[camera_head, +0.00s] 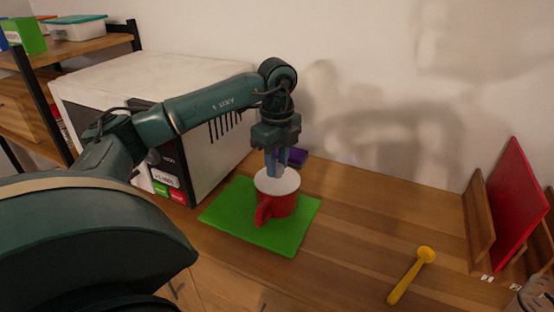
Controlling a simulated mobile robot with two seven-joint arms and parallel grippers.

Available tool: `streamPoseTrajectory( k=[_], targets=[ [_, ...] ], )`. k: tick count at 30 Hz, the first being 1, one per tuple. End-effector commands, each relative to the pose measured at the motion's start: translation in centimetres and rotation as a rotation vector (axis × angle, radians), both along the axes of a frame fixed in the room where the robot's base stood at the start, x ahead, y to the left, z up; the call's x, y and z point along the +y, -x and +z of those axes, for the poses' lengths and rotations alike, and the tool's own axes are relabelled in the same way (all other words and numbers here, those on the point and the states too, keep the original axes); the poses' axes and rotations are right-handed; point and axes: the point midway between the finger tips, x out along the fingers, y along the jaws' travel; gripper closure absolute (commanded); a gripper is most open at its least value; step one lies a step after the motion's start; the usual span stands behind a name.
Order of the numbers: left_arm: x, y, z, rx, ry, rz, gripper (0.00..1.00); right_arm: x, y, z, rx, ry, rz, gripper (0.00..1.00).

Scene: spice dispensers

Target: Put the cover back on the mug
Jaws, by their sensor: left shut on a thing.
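A red mug (280,206) stands upright on a green mat (236,220), its handle toward the front. A round white cover (282,184) is at the mug's top and hides its opening. My left gripper (275,172) points down from above and is shut on the cover, near its middle. From this angle I cannot tell whether the cover rests fully on the rim or hovers just above it. My right gripper is not in view.
A microwave-like white box (150,78) stands at the left behind my arm. A yellow spoon (411,275) lies at the right front. A red board (517,200) stands in a wooden rack (480,215) at the far right.

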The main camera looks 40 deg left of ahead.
Motion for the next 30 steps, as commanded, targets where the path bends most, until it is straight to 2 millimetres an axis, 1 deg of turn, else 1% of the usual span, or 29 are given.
streamPoseTrajectory(
  k=[11, 12, 18, 21, 29, 30],
  targets=[
    [-0.02, -0.02, -0.03, -0.001, 0.0, 0.0, 0.95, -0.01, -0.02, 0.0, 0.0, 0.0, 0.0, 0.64],
    [-0.01, -0.02, -0.03, -0.001, 0.0, 0.0, 0.71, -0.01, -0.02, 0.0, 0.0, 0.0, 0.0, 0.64],
    [-0.01, -0.02, -0.03, -0.001, 0.0, 0.0, 0.55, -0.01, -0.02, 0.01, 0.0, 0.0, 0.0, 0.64],
    [-0.01, -0.02, -0.03, -0.001, 0.0, 0.0, 0.47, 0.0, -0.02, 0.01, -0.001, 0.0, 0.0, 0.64],
    [-0.01, -0.01, -0.04, -0.001, 0.0, 0.0, 0.47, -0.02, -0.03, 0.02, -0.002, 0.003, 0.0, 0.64],
    [-0.01, -0.05, 0.23, -0.002, 0.0, 0.0, 0.47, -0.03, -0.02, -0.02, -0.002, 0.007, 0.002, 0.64]
  ],
)
